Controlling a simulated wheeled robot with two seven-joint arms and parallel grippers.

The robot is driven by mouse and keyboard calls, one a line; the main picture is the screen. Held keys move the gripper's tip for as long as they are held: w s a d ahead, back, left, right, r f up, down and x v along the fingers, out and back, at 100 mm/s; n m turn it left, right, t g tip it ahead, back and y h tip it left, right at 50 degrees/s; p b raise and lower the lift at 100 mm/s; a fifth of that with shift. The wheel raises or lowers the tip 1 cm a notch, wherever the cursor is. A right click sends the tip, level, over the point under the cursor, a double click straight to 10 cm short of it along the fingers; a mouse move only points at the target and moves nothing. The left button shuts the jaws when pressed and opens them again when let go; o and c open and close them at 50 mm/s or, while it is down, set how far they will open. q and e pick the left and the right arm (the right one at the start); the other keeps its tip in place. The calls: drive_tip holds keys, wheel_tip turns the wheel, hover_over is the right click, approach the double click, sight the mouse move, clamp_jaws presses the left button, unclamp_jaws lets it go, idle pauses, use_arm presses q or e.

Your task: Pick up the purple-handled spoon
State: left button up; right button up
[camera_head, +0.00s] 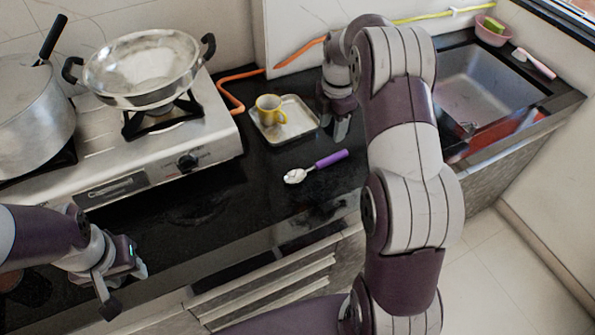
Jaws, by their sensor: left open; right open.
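A spoon with a purple handle (330,159) and a pale bowl lies on the black counter. Its bowl points to the left and its handle to the upper right. My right gripper (340,132) hangs above and slightly beyond the handle end, apart from the spoon, with its jaws open and empty. My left gripper (123,292) is at the lower left, in front of the stove near the counter edge, open and empty, far from the spoon.
A small metal tray (306,119) with a yellow cup (270,109) sits behind the spoon. A gas stove (215,140) carries a metal wok (143,68) and a large pot (32,115) at left. A sink (480,85) is at right. The counter left of the spoon is clear.

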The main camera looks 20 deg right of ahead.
hover_over(328, 159)
drive_tip(key=f, duration=0.6)
drive_tip(key=shift+d, duration=0.3)
drive_tip(key=shift+a+f, duration=0.25)
drive_tip(key=shift+f, duration=0.1)
wheel_tip(328, 159, down, 5)
drive_tip(key=shift+d+f+p, duration=0.1)
drive_tip(key=shift+p, duration=0.2)
drive_tip(key=shift+c, duration=1.2)
clamp_jaws()
